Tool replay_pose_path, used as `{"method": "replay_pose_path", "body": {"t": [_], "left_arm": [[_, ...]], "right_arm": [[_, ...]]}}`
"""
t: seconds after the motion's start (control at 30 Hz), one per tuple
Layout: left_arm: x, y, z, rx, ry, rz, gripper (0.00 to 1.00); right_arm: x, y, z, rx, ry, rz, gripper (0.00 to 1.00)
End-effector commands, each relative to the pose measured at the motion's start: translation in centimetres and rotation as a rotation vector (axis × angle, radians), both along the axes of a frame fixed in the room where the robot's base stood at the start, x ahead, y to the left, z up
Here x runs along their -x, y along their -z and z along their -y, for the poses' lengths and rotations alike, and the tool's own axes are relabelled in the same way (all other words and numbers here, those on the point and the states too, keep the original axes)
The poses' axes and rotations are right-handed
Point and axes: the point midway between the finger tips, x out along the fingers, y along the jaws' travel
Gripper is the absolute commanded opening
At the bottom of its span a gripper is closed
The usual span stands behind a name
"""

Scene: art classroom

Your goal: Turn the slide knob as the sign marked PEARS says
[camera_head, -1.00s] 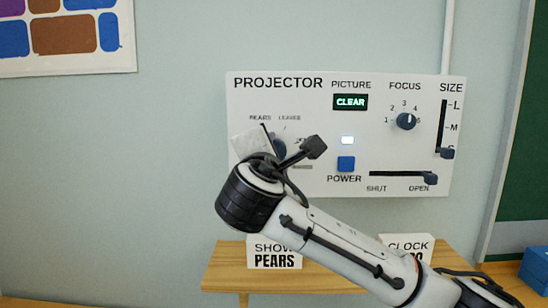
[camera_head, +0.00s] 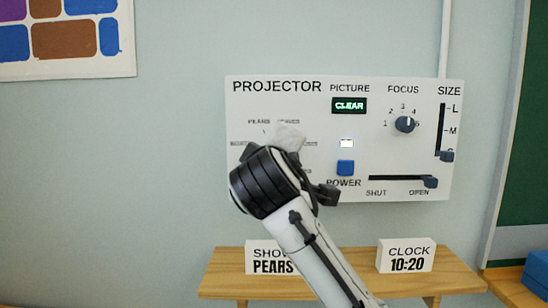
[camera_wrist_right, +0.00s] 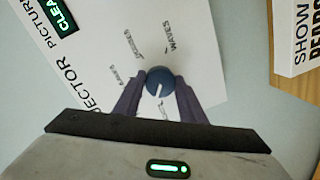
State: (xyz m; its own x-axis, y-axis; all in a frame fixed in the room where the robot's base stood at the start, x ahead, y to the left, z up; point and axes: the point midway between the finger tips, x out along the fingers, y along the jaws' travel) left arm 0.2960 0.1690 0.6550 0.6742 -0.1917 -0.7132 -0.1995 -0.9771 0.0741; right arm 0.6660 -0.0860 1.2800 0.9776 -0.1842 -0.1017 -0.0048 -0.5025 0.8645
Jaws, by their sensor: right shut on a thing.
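The slide knob (camera_wrist_right: 158,75) is round and blue with a white pointer line, seen in the right wrist view. My right gripper (camera_wrist_right: 159,80) is shut on it, one dark finger on each side. The pointer line runs toward the gripper's palm side. Small labels ring the knob, blurred, some behind the fingers. In the head view my right wrist hides the knob and fingertips; blurred labels show above it. The sign (camera_head: 262,256) reading SHOW PEARS stands on the shelf, partly behind my arm. My left gripper is not in view.
The white projector panel (camera_head: 385,87) also bears a focus knob (camera_head: 405,124), a blue power button (camera_head: 346,168), a shutter slider (camera_head: 431,182) at OPEN and a size slider (camera_head: 446,156) low. The picture display (camera_head: 349,105) reads CLEAR. A clock sign (camera_head: 406,256) reads 10:20 on the wooden shelf (camera_head: 225,284).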

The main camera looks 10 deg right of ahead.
Motion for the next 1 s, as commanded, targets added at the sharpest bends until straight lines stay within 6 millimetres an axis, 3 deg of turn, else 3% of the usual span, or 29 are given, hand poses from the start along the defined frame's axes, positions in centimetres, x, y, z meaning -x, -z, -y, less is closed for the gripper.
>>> {"method": "replay_pose_path", "body": {"t": [0.5, 1.0], "left_arm": [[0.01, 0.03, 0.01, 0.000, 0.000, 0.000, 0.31], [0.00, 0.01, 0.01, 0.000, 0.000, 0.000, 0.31]], "right_arm": [[0.04, 0.27, -0.07, -0.369, -0.002, 0.053, 0.14], [0.03, 0.21, -0.05, -0.453, -0.001, 0.067, 0.14]]}}
